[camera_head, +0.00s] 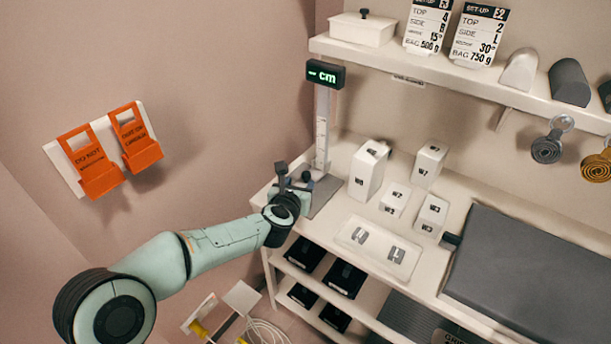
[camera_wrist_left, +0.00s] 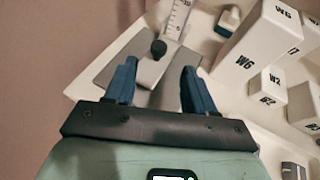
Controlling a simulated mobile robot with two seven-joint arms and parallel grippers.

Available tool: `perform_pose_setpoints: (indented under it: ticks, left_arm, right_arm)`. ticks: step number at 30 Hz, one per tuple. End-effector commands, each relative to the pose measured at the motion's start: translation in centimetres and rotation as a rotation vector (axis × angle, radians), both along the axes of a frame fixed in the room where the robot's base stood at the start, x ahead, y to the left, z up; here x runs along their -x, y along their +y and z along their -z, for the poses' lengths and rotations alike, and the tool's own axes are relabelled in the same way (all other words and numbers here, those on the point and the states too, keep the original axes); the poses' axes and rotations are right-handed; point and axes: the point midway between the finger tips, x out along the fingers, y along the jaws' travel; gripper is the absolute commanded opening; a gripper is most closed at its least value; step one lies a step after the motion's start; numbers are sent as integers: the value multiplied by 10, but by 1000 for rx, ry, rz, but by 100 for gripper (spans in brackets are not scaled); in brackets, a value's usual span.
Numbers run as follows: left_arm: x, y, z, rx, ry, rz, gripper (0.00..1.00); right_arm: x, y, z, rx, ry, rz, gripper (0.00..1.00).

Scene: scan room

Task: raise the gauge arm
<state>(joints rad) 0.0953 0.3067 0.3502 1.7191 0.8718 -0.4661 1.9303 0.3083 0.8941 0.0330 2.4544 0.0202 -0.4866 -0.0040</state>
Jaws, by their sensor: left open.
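The gauge stands at the left end of the white bench, with a scaled upright (camera_head: 322,130), a green-lit display (camera_head: 325,74) reading "cm" and a grey base plate (camera_head: 326,192). My left gripper (camera_head: 293,175) is low in front of the upright and hides part of the gauge. In the left wrist view, the gauge arm (camera_wrist_left: 154,70) is a pale piece with a black knob (camera_wrist_left: 158,49), low near the base. My open left fingers (camera_wrist_left: 160,72) stand on either side of it, apart from the knob. The scale (camera_wrist_left: 177,20) rises behind. My right gripper is out of view.
White blocks, such as W6 (camera_head: 368,170) and W7 (camera_head: 429,166), stand right of the gauge, near a white tray (camera_head: 350,236). A dark grey pad (camera_head: 530,270) covers the bench's right. A shelf (camera_head: 450,78) runs above. Orange holders (camera_head: 92,165) hang on the left wall.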

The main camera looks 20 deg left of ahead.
Motion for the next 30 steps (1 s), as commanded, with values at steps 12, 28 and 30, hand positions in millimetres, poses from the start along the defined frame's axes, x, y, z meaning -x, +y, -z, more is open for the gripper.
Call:
perform_pose_setpoints:
  ticks: [12,28,30]
  left_arm:
    - [-68,3,28,-3,2,1,54]
    - [-79,3,34,-5,2,2,38]
    - [-79,3,34,-4,2,2,15]
  right_arm:
    - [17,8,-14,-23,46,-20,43]
    - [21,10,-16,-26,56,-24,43]
    - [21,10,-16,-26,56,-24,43]
